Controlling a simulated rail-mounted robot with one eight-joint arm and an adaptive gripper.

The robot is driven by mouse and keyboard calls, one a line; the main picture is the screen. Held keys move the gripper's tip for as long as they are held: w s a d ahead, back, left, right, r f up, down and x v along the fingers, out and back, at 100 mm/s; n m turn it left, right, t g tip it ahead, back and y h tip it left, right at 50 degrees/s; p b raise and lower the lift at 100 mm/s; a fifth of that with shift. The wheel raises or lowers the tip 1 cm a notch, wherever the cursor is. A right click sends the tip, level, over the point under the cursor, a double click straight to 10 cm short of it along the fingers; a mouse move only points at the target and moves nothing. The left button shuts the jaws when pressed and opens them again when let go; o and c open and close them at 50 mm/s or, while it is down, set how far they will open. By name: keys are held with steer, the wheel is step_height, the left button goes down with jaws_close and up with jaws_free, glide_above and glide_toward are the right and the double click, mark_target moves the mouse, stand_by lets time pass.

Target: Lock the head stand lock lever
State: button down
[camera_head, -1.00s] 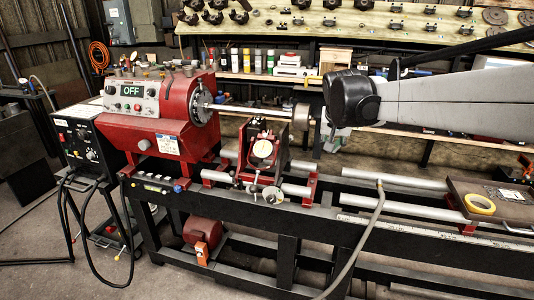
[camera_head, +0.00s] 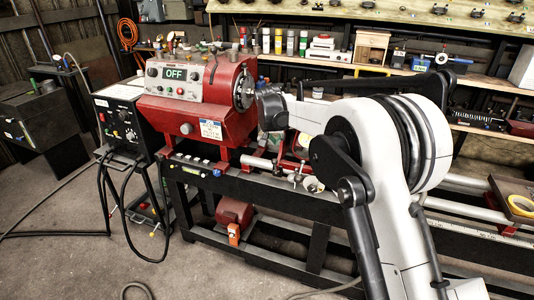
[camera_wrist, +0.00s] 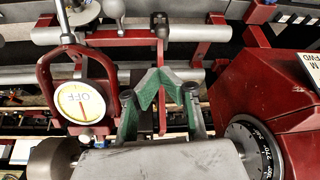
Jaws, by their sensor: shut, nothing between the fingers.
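In the wrist view my gripper (camera_wrist: 163,76) is shut, its green-padded fingertips close together with nothing between them. A thin upright red bar with a dark upper end (camera_wrist: 160,22) stands just beyond the fingertips, crossing in front of a red crosspiece; I cannot tell whether they touch. A grey ball-ended handle (camera_wrist: 112,10) is up and left of the fingertips. I cannot tell for sure which of these is the head stand lock lever. The red headstock (camera_head: 190,115) shows in the head view. My arm hides my gripper there.
The red headstock housing with a black numbered dial (camera_wrist: 250,145) is close right. Grey rails (camera_wrist: 215,33) run across beyond. Yellow tape (camera_head: 521,205) lies on a tray at the right.

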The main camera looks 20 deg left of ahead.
steer(key=shift+a+f, duration=0.4)
steer(key=shift+f, duration=0.2)
steer(key=x, duration=1)
steer(key=shift+p, duration=0.35)
steer(key=shift+d+f, duration=0.1)
